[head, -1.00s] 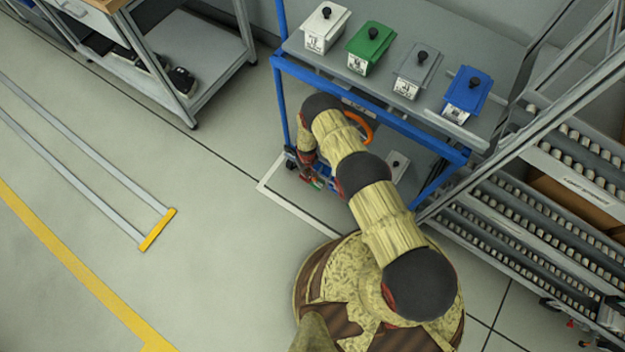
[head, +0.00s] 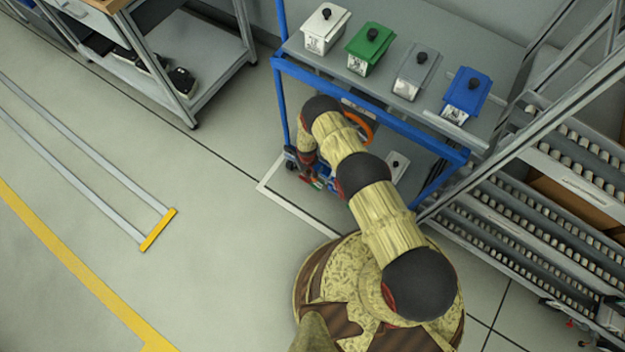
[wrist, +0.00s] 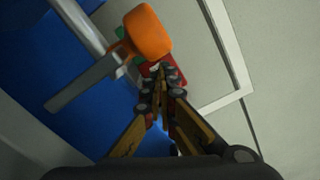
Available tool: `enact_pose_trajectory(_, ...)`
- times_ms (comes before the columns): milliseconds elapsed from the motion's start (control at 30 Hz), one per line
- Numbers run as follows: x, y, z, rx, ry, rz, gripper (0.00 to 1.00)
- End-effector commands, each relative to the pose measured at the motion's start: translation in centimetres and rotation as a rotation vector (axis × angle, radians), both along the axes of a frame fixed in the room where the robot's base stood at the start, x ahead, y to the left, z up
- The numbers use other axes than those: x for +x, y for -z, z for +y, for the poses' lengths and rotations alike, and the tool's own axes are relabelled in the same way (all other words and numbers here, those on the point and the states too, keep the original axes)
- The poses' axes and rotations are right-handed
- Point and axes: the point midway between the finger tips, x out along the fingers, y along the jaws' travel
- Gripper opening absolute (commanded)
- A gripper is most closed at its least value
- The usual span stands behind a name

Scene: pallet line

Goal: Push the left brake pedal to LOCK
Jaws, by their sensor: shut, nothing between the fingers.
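The blue-framed cart (head: 370,107) stands beyond my arm, and its left front caster area is low at the floor. Small red and green parts (head: 316,184) show there beside my gripper (head: 308,177), mostly hidden by the arm. In the wrist view, my gripper (wrist: 161,72) is shut and empty, its tips over a red pedal-like part (wrist: 149,68). A green bit (wrist: 119,47) lies left of it. I cannot tell whether the tips touch the red part, nor how far it is pressed. A rounded orange part (wrist: 148,32) lies just beyond the tips.
White, green, grey and blue lidded boxes (head: 370,48) stand on the cart's top shelf. A roller rack (head: 540,205) stands close on the right. A white floor line (head: 298,208) runs in front of the cart. The floor to the left is largely clear.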

Motion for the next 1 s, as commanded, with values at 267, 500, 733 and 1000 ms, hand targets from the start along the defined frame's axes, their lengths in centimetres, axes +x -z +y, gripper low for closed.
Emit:
enact_pose_trajectory(267,0.1,-2.4,0.0,0.0,0.0,-0.001,0.0)
enact_pose_trajectory(500,0.0,-4.1,0.0,0.0,0.0,0.0,0.0)
enact_pose_trajectory(733,0.1,-5.7,0.0,0.0,0.0,-0.001,0.0)
enact_pose_trajectory(1000,0.0,-6.4,0.0,0.0,0.0,0.0,0.0)
